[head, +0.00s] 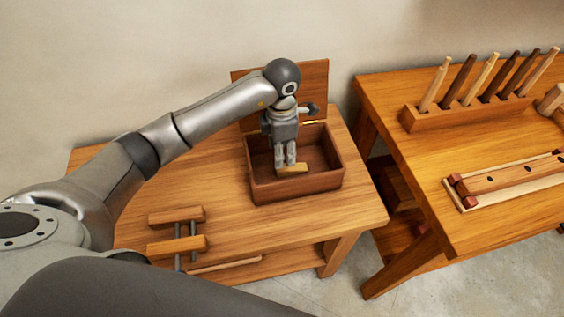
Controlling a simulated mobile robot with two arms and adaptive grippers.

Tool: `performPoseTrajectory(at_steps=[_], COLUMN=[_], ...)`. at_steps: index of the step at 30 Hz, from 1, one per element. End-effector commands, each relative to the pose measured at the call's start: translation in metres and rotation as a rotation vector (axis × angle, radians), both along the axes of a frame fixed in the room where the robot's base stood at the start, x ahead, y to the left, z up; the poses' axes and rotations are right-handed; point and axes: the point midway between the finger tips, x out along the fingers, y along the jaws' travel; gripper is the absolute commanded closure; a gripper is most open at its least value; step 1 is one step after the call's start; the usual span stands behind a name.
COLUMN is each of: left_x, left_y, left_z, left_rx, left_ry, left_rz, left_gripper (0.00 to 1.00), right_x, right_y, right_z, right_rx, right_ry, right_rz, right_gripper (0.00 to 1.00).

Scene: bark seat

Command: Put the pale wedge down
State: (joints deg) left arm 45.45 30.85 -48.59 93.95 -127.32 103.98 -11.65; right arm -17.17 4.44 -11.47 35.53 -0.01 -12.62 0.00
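The pale wedge (299,170) is a small light-wood piece inside the open dark-brown box (298,191). My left gripper (286,164) points straight down into the box from above. Its fingers are close together, with the wedge at their tips, and it looks shut on the wedge. The fingers hide part of the wedge, and I cannot tell whether it touches the box floor. My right gripper is not in view.
The box's lid (316,90) stands open behind it. A wooden clamp (176,244) lies at the left table's front. On the right bench, a rack (466,113) holds several handled tools, near a long wooden fixture (515,180). A gap separates the tables.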

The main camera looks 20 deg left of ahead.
Motion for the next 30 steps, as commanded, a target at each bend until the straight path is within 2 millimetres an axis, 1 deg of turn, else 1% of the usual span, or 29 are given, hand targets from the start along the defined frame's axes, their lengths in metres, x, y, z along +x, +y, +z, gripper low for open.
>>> performPoseTrajectory(at_steps=[1, 3, 6, 9, 14, 30], left_x=[0.001, 0.001, 0.001, 0.000, 0.000, 0.000], left_y=[0.000, 0.000, 0.000, 0.000, 0.000, 0.000], left_z=[0.010, 0.023, 0.036, 0.045, 0.049, 0.049], left_rx=[0.000, -0.001, -0.001, 0.001, -0.001, -0.001], left_ry=[-0.005, -0.004, -0.002, -0.001, 0.001, 0.001], left_rz=[-0.002, -0.001, -0.001, 0.000, 0.000, 0.000], left_gripper=[0.52, 0.52, 0.52, 0.52, 0.52, 0.52], right_x=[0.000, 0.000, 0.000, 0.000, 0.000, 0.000], right_y=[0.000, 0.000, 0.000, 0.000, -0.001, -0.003], right_z=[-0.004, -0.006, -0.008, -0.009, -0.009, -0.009], right_rx=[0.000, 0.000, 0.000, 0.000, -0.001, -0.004], right_ry=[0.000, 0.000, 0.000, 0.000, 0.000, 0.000], right_rz=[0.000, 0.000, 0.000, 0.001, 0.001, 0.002], right_gripper=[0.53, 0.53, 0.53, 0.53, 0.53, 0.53])
